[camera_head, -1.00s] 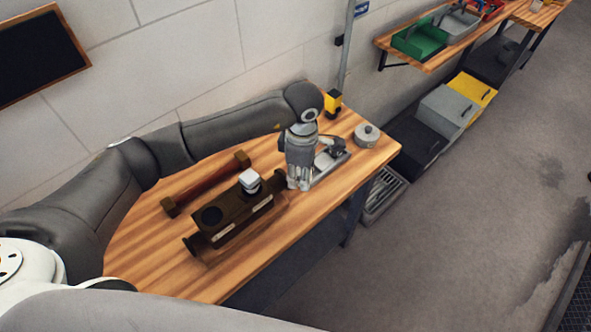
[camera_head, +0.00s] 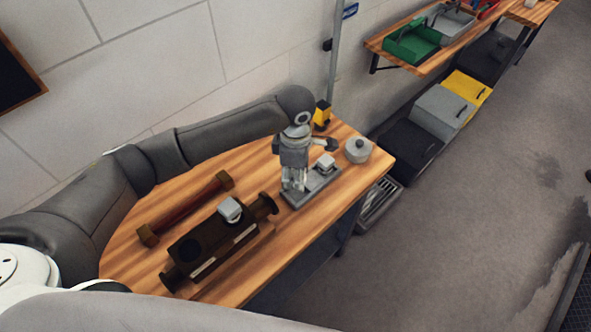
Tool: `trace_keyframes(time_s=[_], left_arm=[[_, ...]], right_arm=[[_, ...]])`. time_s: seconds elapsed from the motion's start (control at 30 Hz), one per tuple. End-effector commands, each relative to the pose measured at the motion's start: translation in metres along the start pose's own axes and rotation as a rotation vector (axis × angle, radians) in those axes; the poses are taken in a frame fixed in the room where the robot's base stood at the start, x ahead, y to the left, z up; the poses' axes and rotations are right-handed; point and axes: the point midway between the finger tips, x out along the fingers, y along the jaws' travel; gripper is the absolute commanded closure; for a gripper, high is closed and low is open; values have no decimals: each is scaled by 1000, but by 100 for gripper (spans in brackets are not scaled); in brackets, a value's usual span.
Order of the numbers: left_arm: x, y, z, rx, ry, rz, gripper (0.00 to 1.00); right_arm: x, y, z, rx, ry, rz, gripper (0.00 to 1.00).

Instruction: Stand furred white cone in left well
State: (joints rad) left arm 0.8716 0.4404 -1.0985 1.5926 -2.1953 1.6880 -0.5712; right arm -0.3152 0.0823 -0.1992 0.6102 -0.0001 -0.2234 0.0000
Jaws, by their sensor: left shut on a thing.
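My left gripper (camera_head: 293,187) points down over the near left end of a grey tray (camera_head: 322,188). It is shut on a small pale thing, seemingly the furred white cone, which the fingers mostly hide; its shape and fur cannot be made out. A dark brown block (camera_head: 208,247) with flanged ends lies on the table, left of and nearer than the gripper. Its left well (camera_head: 190,250) shows as a dark, empty round hole. A grey-white square-topped piece (camera_head: 230,209) stands at its right well. My right gripper is not in view.
The tray also holds a pale block (camera_head: 325,162). A grey lidded pot (camera_head: 357,150) stands right of it, and a yellow-and-black object (camera_head: 322,114) behind. A red-brown rod with wooden ends (camera_head: 186,208) lies behind the brown block. The wooden table (camera_head: 270,250) is bare along its front edge.

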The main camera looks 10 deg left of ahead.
Motion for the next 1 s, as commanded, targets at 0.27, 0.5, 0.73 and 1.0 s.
trace_keyframes(time_s=[0.27, 0.5, 0.73, 1.0], left_arm=[[21, 0, 1, -1, -1, 0, 96], [39, 1, 0, -1, -2, 2, 96], [47, 1, 0, 0, -1, 2, 96], [47, 0, 0, -1, -1, 1, 96]], right_arm=[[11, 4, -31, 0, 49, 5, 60], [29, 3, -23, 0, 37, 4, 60], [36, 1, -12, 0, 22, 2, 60], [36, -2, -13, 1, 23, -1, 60]])
